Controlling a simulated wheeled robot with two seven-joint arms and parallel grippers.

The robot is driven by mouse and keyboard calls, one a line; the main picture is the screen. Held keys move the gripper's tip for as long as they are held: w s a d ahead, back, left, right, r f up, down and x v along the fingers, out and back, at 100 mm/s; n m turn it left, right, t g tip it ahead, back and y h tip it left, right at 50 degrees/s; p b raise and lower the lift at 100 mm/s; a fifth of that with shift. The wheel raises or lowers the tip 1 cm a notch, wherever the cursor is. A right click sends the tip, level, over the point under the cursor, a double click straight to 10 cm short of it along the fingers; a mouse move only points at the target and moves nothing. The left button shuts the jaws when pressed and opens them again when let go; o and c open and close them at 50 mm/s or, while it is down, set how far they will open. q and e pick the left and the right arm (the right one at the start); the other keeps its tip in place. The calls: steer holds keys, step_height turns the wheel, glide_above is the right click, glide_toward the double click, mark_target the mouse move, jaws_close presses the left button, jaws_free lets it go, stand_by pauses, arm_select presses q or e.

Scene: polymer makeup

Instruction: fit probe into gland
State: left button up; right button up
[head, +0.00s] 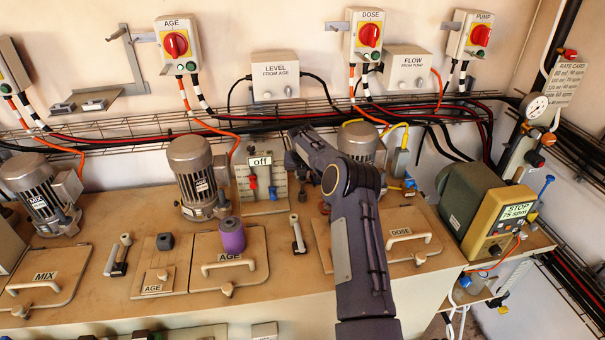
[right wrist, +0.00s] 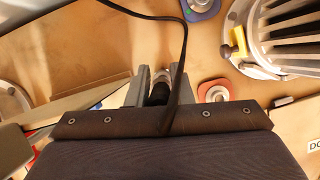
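My right gripper (right wrist: 158,82) is shut on a dark cylindrical body, which I take for the probe (right wrist: 158,94). A black cable (right wrist: 184,50) crosses in front of it. A pale metallic round part (right wrist: 163,71) shows at the far end between the fingers; I cannot tell whether it is the probe's tip or a gland. A red-rimmed round fitting (right wrist: 212,91) lies just right of the fingers, and a purple-based one (right wrist: 200,8) farther up. In the head view my right arm hides most of the gripper and probe. My left gripper is out of view.
The bench top carries motors (head: 199,178), lids with handles (head: 236,267) and a purple cylinder (head: 231,236). A switch panel (head: 262,186) reading "off" stands behind, left of my right arm. A green and tan pump (head: 474,209) stands to the right.

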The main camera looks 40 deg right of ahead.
steer(key=o, duration=0.4)
steer(key=shift+s+f, duration=0.1)
steer(key=shift+f, duration=0.15)
steer(key=shift+o, duration=0.2)
steer(key=b+v, duration=0.2)
steer(key=v, duration=0.6)
steer(key=shift+r, duration=0.2)
